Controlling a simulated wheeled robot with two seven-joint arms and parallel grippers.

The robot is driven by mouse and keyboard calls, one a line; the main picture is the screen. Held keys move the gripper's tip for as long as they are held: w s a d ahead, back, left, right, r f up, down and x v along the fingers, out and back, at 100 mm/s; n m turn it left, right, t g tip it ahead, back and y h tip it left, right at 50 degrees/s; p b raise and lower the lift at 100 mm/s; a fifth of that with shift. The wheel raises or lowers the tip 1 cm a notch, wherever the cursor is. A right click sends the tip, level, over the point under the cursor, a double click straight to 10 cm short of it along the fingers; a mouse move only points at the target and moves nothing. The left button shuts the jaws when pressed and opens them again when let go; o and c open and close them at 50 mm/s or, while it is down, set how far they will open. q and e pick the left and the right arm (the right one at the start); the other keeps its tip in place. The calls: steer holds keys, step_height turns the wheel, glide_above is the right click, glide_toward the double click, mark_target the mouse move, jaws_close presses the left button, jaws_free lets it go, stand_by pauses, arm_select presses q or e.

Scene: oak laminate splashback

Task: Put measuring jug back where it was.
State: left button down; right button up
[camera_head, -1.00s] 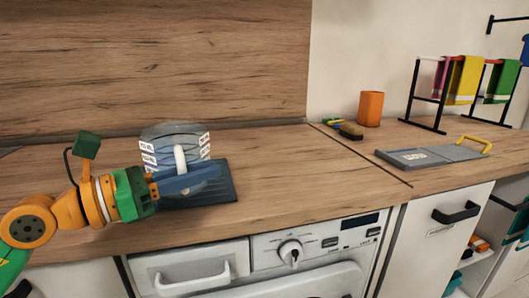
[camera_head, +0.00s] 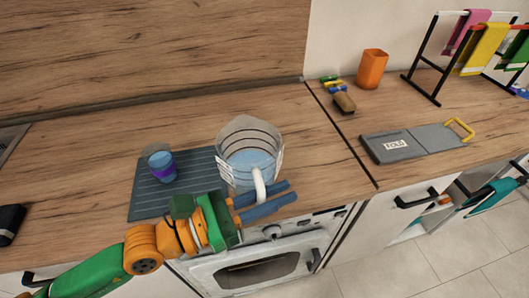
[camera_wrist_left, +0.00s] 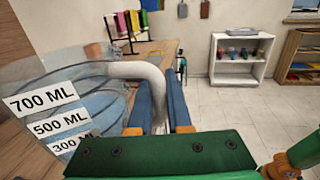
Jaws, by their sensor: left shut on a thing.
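The measuring jug (camera_head: 247,137) is clear, with a white handle and blue liquid inside. In the head view it is upright at the right end of the dark ribbed mat (camera_head: 146,207); I cannot tell whether it touches the mat or hangs above it. My left gripper (camera_head: 288,192) is shut on the jug's handle, its two blue fingers on either side. In the left wrist view the handle (camera_wrist_left: 140,71) passes between the fingers (camera_wrist_left: 163,98), and the jug's volume labels (camera_wrist_left: 45,96) face me at the left. My right gripper is not in view.
The counter between jug and board is clear.

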arm_select(q)
steer(key=w+f+b, duration=0.3)
steer(key=w+b, duration=0.1)
steer(key=w+d+f+b, duration=0.1)
steer(key=w+f+b, duration=0.3)
steer(key=w+b, duration=0.1)
steer(key=w+f+b, duration=0.3)
steer(key=w+b, duration=0.1)
steer(key=shift+w+d+f+b, duration=0.2)
steer(key=shift+w+f+b, duration=0.1)
steer(key=shift+w+f, duration=0.05)
step_height(320, 180, down, 3)
steer(key=shift+r, duration=0.2)
steer(key=shift+r, duration=0.1)
steer(key=shift+b, duration=0.3)
steer(key=c, duration=0.9)
jaws_free()
steer(key=shift+s, duration=0.1)
steer(key=shift+o, duration=0.2)
